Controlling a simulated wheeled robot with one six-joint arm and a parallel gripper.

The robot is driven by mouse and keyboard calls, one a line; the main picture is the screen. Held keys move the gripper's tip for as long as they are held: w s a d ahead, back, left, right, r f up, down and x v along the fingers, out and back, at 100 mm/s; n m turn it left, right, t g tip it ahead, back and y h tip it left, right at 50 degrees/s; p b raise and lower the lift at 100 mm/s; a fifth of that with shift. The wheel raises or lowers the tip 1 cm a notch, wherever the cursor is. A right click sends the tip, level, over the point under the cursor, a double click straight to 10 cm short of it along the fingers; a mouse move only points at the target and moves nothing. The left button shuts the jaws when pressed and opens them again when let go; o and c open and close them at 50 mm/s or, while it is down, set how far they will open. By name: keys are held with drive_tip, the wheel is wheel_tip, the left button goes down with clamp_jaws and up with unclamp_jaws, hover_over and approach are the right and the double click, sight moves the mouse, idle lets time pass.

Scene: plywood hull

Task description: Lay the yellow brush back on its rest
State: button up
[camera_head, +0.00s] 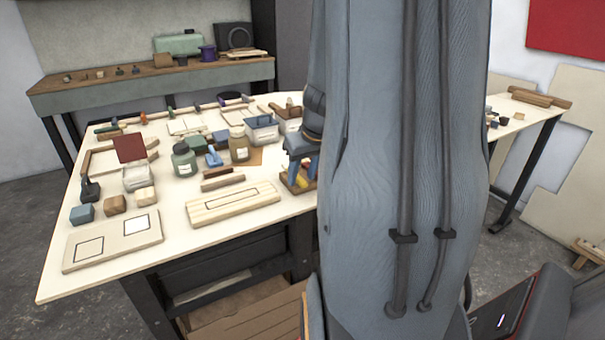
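My gripper (303,168) points down over the right part of the workbench, close beside my large grey arm link. Its two blue fingers stand apart. A small patch of yellow, likely the yellow brush (303,182), shows low between and behind the fingertips. A brown wooden piece (289,184), perhaps the rest, lies right under the fingers. The fingers and my arm hide most of both. I cannot tell whether the fingers touch the yellow thing.
The pale workbench (190,243) is crowded left of my gripper. Near it are a light wooden block (233,204), an amber jar (239,146), a green jar (184,160) and a grey bin (262,131). A flat board (112,240) lies at front left. My arm hides the bench's middle right.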

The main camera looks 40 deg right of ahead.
drive_tip(key=shift+r, duration=0.1)
drive_tip(key=v, duration=0.7)
drive_tip(key=shift+s+r, duration=0.2)
drive_tip(key=shift+r, duration=0.1)
